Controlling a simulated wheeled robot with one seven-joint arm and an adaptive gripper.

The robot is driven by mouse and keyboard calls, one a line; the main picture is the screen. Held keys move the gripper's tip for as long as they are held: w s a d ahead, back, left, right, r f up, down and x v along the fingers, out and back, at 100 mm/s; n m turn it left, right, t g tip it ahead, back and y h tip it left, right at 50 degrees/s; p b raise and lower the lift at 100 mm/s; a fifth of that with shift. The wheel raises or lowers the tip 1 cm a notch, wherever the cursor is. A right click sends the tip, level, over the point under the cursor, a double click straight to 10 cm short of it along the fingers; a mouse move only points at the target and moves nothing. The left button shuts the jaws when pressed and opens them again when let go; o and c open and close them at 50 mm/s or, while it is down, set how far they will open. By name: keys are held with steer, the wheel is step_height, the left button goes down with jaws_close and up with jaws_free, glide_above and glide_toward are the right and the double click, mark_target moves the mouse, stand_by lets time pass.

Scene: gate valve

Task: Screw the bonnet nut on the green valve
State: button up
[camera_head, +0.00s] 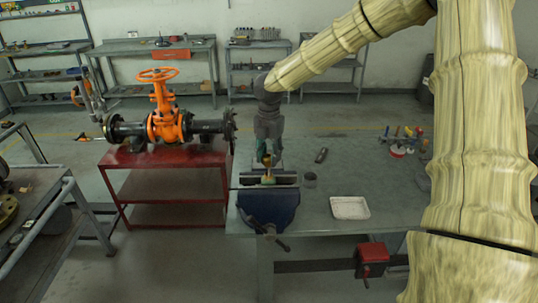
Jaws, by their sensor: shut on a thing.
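My gripper (267,155) points down over the blue vise (270,206) at the left end of the workbench. It is shut on a small brass-coloured piece, which looks like the bonnet nut (267,161). Just below it, a small green piece, which looks like the green valve (268,180), sits at the vise jaws. The valve is tiny in this view and partly hidden by the jaws and the gripper. I cannot tell whether the nut touches the valve or how its threads sit.
A dark cylinder (321,155), a round dark cup (310,180) and a white tray (350,208) lie right of the vise. Several small tools stand farther right. A red table (170,160) with a large orange valve (165,120) stands left.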

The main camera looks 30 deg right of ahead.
mark_target(269, 168)
steer(key=shift+f, duration=1.7)
stand_by(1.2)
steer(key=shift+f+p, duration=0.6)
steer(key=shift+f, duration=0.5)
stand_by(3.3)
steer(key=o, duration=1.1)
steer(key=shift+o, duration=0.2)
